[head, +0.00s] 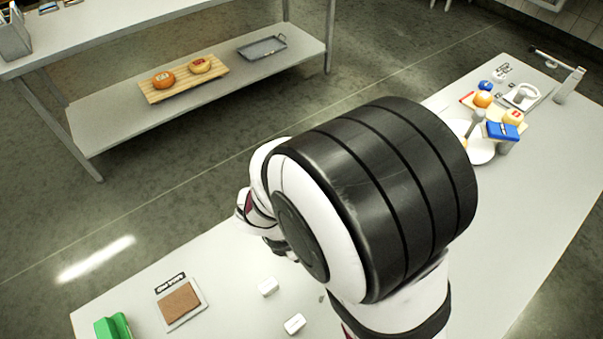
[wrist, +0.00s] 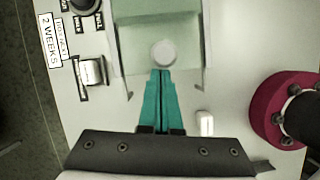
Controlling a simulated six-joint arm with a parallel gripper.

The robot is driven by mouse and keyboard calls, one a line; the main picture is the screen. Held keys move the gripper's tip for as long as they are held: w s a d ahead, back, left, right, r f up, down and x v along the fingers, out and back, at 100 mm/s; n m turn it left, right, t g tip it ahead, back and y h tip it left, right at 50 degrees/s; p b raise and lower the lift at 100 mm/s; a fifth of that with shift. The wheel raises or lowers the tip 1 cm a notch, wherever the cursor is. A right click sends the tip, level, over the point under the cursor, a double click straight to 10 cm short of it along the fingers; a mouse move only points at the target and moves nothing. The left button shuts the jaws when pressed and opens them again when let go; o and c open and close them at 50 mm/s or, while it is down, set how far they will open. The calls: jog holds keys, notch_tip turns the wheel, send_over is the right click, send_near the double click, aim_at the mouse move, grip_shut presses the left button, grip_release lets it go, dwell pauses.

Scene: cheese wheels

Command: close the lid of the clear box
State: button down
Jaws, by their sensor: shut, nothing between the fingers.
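The clear box (wrist: 130,50) shows in the wrist view as a pale green, see-through shape at the top middle. A round whitish knob (wrist: 164,53) lies on or over its near part. I cannot tell the angle of the lid from here. My gripper (wrist: 162,73) has teal fingers pressed together and empty. Their tips point at the knob and reach its near edge in the picture; whether they touch it I cannot tell. In the head view my arm hides the box and the gripper fingers.
Left of the box are a label reading 2 WEEKS (wrist: 50,40), a switch block (wrist: 92,72) and a dark knob (wrist: 85,5). A small white block (wrist: 206,124) lies right of my fingers. A brown slab (head: 180,302) and a green object (head: 113,326) are at the table's left end.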

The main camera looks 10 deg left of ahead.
jog(key=w+d, duration=0.6)
jog(key=s+a, duration=0.1)
jog(key=a, duration=0.1)
jog(key=s+a, duration=0.1)
jog(key=shift+s+a, duration=0.3)
jog(key=shift+a, duration=0.1)
jog(key=v, duration=1)
jog(key=s+d+r+m+g+y, duration=0.1)
jog(key=s+d+m, duration=0.4)
jog(key=m, duration=1)
jog(key=s+d+r+m+g+y, duration=0.1)
jog(key=s+d+r+m+y, duration=0.2)
jog(key=s+m, duration=0.7)
jog(key=d+m+y, duration=0.1)
jog(key=m, duration=0.4)
jog(key=shift+s+d+r+g, duration=0.2)
jog(key=shift+d+g, duration=0.1)
jog(key=shift+d, duration=0.1)
jog(key=c, duration=1.6)
grip_release()
